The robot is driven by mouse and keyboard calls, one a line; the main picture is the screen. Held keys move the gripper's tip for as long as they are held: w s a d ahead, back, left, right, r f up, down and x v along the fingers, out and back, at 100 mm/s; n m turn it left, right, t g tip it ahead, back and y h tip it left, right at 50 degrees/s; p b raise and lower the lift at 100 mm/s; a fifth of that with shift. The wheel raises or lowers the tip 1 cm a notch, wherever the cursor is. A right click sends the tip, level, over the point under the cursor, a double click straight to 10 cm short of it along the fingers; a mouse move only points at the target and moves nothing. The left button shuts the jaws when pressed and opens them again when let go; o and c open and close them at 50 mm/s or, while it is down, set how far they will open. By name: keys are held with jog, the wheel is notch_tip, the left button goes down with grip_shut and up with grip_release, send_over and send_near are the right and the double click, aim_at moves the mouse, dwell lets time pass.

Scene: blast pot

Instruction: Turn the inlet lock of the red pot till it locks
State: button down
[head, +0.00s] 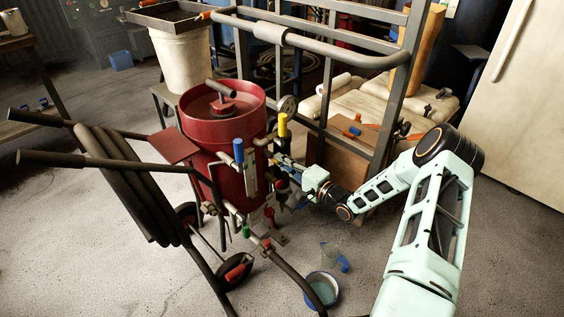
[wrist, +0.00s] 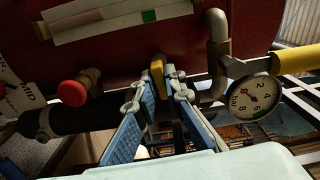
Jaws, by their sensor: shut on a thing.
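The red pot (head: 222,140) stands upright on the floor in the head view, and its dark red wall (wrist: 130,50) fills the top of the wrist view. My gripper (head: 279,160) reaches the pot's right side, among its pipes and valves. In the wrist view my gripper (wrist: 159,92) has its two blue fingers on either side of a small yellow lever (wrist: 157,76), shut on it. The lever looks upright against the pot's front. I cannot tell for sure that it is the inlet lock. Its lower part is hidden between the fingers.
A pressure gauge (wrist: 249,97) and yellow-handled valve (wrist: 297,59) sit right of the fingers, a red knob (wrist: 72,93) left. A blue-handled valve (head: 238,150) is on the pot. A hose (head: 290,275), bucket (head: 322,290) and metal rack (head: 390,100) are close by.

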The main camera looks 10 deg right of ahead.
jog(key=shift+m, duration=0.5)
jog(key=c, duration=2)
grip_release()
jog(key=v, duration=1.2)
